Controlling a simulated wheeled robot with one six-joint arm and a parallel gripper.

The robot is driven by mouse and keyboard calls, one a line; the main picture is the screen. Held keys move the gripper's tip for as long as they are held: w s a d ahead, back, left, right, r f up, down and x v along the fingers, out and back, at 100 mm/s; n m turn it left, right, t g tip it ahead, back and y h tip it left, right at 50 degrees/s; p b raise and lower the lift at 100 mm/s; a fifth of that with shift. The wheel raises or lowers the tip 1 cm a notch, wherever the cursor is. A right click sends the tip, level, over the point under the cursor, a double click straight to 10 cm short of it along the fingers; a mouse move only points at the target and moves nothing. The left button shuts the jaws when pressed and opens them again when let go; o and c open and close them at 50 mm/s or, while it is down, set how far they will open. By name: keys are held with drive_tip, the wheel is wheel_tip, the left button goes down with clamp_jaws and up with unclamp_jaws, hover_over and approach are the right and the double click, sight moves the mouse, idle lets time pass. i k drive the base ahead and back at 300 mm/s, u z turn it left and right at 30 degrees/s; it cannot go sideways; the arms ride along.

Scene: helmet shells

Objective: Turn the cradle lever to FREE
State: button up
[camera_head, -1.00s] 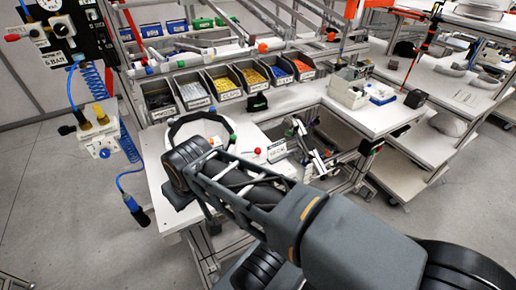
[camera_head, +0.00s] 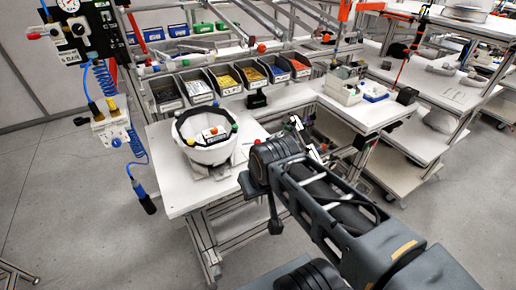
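A white helmet shell (camera_head: 207,154) with a dark rim stands on the white bench top at the left.
A row of labelled parts bins (camera_head: 228,79) lines the back of the bench (camera_head: 172,193). A blue coiled hose with a hanging tool (camera_head: 144,197) is at the left. My arm covers the bench's right part. Grey floor is free at the lower left.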

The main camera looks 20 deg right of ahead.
sight(256, 141)
drive_tip(key=z, duration=0.3)
drive_tip(key=i, duration=0.45)
drive_tip(key=u, duration=3.9)
drive_tip(key=k, duration=1.55)
drive_tip(key=z, duration=1.4)
